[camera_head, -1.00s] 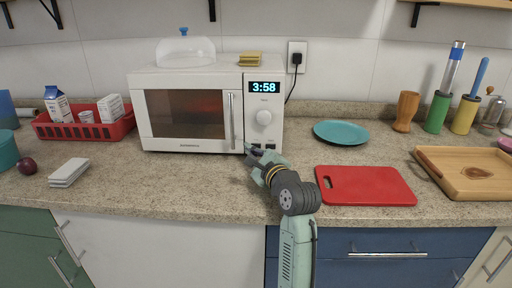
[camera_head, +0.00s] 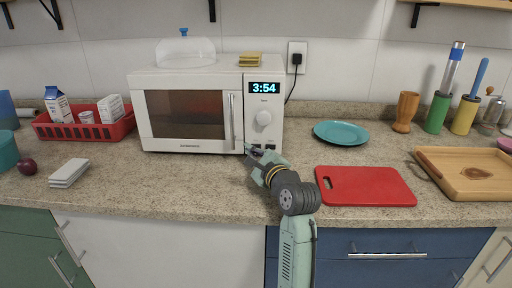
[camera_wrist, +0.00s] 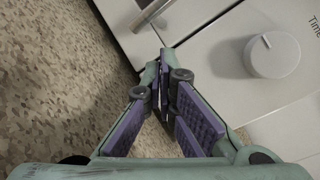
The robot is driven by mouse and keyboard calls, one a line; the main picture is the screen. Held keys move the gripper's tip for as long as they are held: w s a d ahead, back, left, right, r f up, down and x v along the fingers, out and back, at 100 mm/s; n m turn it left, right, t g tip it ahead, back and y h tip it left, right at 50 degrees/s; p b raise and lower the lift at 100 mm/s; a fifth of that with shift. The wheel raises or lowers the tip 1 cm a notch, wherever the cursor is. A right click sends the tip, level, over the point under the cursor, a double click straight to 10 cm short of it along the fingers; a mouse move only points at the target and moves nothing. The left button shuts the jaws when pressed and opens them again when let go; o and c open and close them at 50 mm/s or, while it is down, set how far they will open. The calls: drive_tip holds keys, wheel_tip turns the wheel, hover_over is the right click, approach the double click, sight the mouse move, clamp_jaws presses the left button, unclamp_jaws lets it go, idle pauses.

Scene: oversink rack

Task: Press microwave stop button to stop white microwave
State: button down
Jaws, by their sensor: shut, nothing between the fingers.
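The white microwave (camera_head: 187,143) stands on the counter with its door shut. Its display (camera_head: 264,88) reads 3:54, and the round knob (camera_head: 264,118) is below it. Small dark buttons (camera_head: 270,146) sit low on the control panel, partly hidden by my gripper; their labels are unreadable. My gripper (camera_head: 249,148) is shut and empty, its tips at the panel's lower left, near the door handle (camera_head: 233,121). In the wrist view the fingertips (camera_wrist: 166,62) meet the panel's lower edge, with the knob (camera_wrist: 273,55) to the right. I cannot tell whether they touch a button.
A yellow sponge (camera_head: 250,59) and a clear dome cover (camera_head: 186,52) sit on the microwave. A red cutting board (camera_head: 365,185) and teal plate (camera_head: 341,132) lie to the right. A red basket (camera_head: 85,130) stands left. The counter before the microwave is mostly clear.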

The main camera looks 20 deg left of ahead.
drive_tip(key=shift+w+a, duration=0.1)
drive_tip(key=shift+w, duration=0.25)
drive_tip(key=shift+w+p, duration=0.2)
drive_tip(key=shift+p, duration=0.2)
drive_tip(key=shift+s, duration=0.1)
drive_tip(key=shift+s+p, duration=0.5)
drive_tip(key=shift+s, duration=0.05)
drive_tip(key=shift+s, duration=0.1)
drive_tip(key=shift+s+d+p, duration=0.2)
drive_tip(key=shift+s+p, duration=0.15)
drive_tip(key=shift+s+d+p, duration=0.25)
drive_tip(key=shift+s+p, duration=0.1)
drive_tip(key=shift+s, duration=0.45)
drive_tip(key=shift+s+d+p, duration=0.25)
drive_tip(key=shift+s+p, duration=0.15)
drive_tip(key=shift+s, duration=0.45)
drive_tip(key=shift+s+d+p, duration=0.25)
drive_tip(key=shift+s+p, duration=0.1)
drive_tip(key=shift+s, duration=0.45)
